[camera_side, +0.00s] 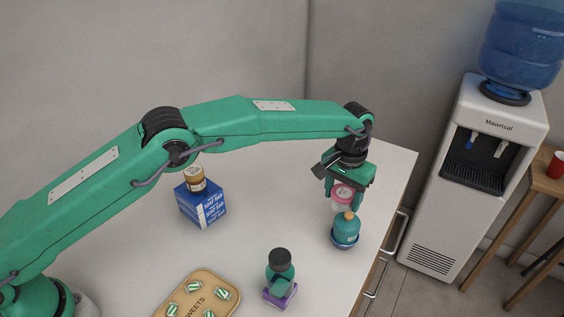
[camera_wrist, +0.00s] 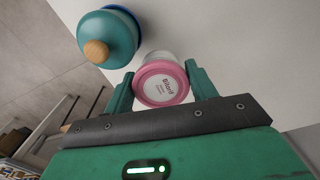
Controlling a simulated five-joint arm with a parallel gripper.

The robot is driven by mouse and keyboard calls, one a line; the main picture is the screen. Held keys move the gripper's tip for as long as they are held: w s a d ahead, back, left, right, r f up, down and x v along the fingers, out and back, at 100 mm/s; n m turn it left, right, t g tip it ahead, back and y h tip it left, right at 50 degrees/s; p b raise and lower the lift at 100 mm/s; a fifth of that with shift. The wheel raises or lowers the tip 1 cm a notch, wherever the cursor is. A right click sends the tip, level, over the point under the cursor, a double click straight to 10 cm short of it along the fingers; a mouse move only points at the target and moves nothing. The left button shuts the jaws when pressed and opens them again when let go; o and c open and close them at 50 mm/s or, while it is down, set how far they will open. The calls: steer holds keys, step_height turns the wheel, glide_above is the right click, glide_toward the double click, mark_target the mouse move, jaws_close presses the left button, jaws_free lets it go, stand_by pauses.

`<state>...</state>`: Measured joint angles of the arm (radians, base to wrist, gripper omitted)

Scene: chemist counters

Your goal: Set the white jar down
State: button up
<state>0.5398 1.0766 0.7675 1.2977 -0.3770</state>
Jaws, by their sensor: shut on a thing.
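The white jar (camera_side: 338,207) has a pink lid with a white label on top. My gripper (camera_side: 344,198) points down near the right edge of the counter and is shut on the jar, one finger on each side. In the wrist view the jar (camera_wrist: 162,84) stands between the two fingers, its lid facing the camera. Its lower part is partly hidden in both views. I cannot tell whether its base touches the counter.
A teal bottle with a round wooden stopper (camera_side: 345,231) sits in a blue dish close to the jar. A dark-capped green bottle (camera_side: 280,270) stands on a purple box. A brown jar (camera_side: 195,179) tops a blue soap box (camera_side: 203,205). A sweets tray (camera_side: 228,291) lies in front. The counter's middle (camera_side: 270,215) is clear.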

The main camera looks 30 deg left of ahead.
mark_target(341, 207)
steer(key=shift+f, duration=2.1)
steer(key=shift+f, duration=0.15)
steer(key=o, duration=1.1)
step_height(341, 207, up, 12)
steer(key=shift+r, duration=0.2)
